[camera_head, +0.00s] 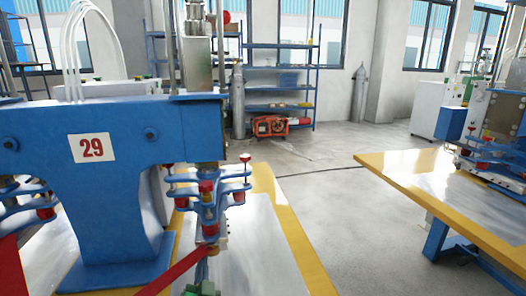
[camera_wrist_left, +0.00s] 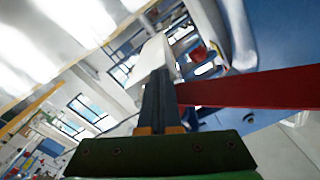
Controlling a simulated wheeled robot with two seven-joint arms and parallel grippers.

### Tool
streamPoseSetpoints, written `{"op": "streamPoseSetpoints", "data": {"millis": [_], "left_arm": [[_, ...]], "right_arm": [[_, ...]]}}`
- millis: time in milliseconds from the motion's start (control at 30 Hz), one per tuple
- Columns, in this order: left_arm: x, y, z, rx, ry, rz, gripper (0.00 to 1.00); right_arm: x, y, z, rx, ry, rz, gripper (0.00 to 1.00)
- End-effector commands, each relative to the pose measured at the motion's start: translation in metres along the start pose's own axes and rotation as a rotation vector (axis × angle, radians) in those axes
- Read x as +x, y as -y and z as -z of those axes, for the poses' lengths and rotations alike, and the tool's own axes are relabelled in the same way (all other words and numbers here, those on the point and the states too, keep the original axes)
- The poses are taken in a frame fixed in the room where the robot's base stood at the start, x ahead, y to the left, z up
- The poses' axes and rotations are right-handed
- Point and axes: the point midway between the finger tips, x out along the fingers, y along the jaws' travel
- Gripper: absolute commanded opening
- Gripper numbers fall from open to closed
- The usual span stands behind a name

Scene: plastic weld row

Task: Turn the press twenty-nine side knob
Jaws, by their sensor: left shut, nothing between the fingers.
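My right gripper is out of view.
The red bar (camera_head: 182,268) slants up to the welding head near my left gripper. A yellow-edged table (camera_head: 290,240) lies under the head. Another yellow-edged table (camera_head: 400,170) with a press stands right, with free floor (camera_head: 330,190) between. Blue shelves (camera_head: 290,70) stand behind.

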Motion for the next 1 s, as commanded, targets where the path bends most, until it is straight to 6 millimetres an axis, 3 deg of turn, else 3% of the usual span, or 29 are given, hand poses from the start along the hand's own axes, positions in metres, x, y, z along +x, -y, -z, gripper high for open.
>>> {"op": "streamPoseSetpoints", "data": {"millis": [1000], "left_arm": [[0.0, -0.0052, 0.0078, 0.0, -0.002, -0.001, 0.0]], "right_arm": [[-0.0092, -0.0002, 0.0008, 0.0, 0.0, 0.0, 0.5]]}}
